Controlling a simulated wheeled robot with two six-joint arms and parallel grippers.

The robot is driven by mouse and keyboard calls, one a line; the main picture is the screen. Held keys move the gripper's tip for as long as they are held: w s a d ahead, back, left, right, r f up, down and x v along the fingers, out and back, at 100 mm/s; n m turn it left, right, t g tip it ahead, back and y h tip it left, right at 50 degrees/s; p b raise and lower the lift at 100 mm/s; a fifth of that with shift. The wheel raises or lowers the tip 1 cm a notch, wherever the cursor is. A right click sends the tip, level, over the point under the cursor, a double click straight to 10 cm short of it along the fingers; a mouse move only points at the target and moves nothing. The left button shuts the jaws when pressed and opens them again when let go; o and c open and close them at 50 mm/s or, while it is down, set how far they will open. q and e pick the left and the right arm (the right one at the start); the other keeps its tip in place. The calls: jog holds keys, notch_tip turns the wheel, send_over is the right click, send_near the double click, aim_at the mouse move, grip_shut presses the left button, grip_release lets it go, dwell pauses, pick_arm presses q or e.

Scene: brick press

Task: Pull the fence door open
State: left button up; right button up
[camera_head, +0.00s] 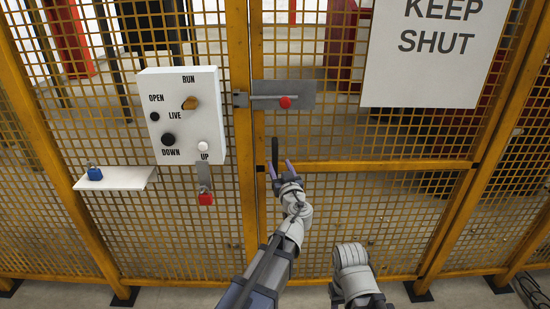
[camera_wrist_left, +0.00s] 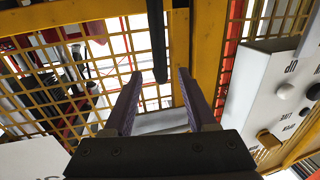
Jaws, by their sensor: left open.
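The fence door (camera_head: 375,166) is a yellow-framed mesh panel right of the yellow post (camera_head: 238,60); it looks closed, with its edge close beside the post. Its black upright bar handle (camera_head: 275,153) is on the door's left edge. My left gripper (camera_head: 280,167) is open at the handle's lower part. In the left wrist view the handle (camera_wrist_left: 158,40) lies in line with the gap between the fingers (camera_wrist_left: 160,75); I cannot tell if they touch it. A sliding bolt with a red knob (camera_head: 286,102) sits on a grey plate above. My right gripper is out of view.
A white control box (camera_head: 183,115) is on the fence left of the door, with a red-ended key-like tag (camera_head: 205,198) hanging under it. A blue padlock (camera_head: 95,173) lies on a small white shelf (camera_head: 130,178). A "KEEP SHUT" sign (camera_head: 432,75) hangs on the door.

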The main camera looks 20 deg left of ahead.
aim_at(276, 157)
pick_arm(q)
jog(key=x, duration=0.7)
jog(key=shift+w+a, duration=0.1)
jog(key=shift+w, duration=0.05)
jog(key=shift+c, duration=0.2)
grip_shut()
dwell(1.0)
